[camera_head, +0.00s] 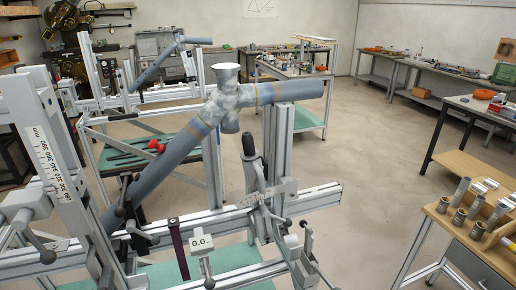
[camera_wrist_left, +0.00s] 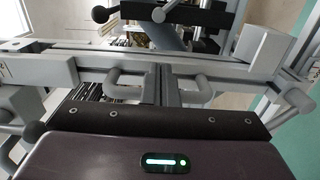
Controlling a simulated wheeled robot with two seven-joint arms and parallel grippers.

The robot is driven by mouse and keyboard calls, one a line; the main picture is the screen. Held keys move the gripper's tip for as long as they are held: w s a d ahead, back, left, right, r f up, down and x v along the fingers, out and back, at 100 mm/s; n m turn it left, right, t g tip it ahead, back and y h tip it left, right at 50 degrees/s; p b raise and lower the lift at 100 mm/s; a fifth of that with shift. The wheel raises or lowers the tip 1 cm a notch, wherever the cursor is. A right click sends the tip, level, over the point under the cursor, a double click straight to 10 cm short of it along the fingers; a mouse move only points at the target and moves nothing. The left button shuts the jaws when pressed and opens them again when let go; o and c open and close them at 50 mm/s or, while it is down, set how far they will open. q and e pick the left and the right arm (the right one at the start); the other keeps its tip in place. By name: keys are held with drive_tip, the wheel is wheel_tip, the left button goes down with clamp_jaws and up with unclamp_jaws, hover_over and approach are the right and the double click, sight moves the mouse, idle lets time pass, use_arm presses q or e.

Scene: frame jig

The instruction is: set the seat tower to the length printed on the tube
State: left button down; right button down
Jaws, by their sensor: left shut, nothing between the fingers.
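The seat tower (camera_head: 62,150) is the tall grey upright at the left of the head view, with a white printed scale on its face. The grey-blue tube (camera_head: 160,165) runs down diagonally from a lugged joint; I cannot read any print on it. A small readout (camera_head: 201,243) shows 0.0. In the left wrist view my left gripper (camera_wrist_left: 161,82) is shut and empty, its two grey fingers together in front of a grey rail (camera_wrist_left: 215,65). In the head view I cannot clearly separate this gripper from the jig parts. My right gripper is not in view.
Clamp levers with dark knobs (camera_head: 47,255) stick out around the tower foot. A jig rail (camera_head: 315,198) reaches right. A wooden-topped bench (camera_head: 437,212) with metal cylinders stands at the right. The floor (camera_head: 365,150) between is clear. A second jig stands behind.

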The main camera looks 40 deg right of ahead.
use_arm(q)
drive_tip(key=shift+w+a, duration=0.25)
drive_tip(key=shift+a, duration=0.45)
drive_tip(key=shift+w+a, duration=0.2)
drive_tip(key=shift+a, duration=0.55)
drive_tip(key=shift+w+a, duration=0.25)
drive_tip(key=shift+a, duration=0.45)
drive_tip(key=shift+w+a, duration=0.1)
drive_tip(key=shift+a, duration=0.25)
drive_tip(key=shift+d, duration=0.2)
drive_tip(key=shift+s+d+p, duration=0.3)
drive_tip(key=shift+d+p, duration=0.1)
drive_tip(key=shift+d, duration=0.45)
drive_tip(key=shift+s, duration=0.1)
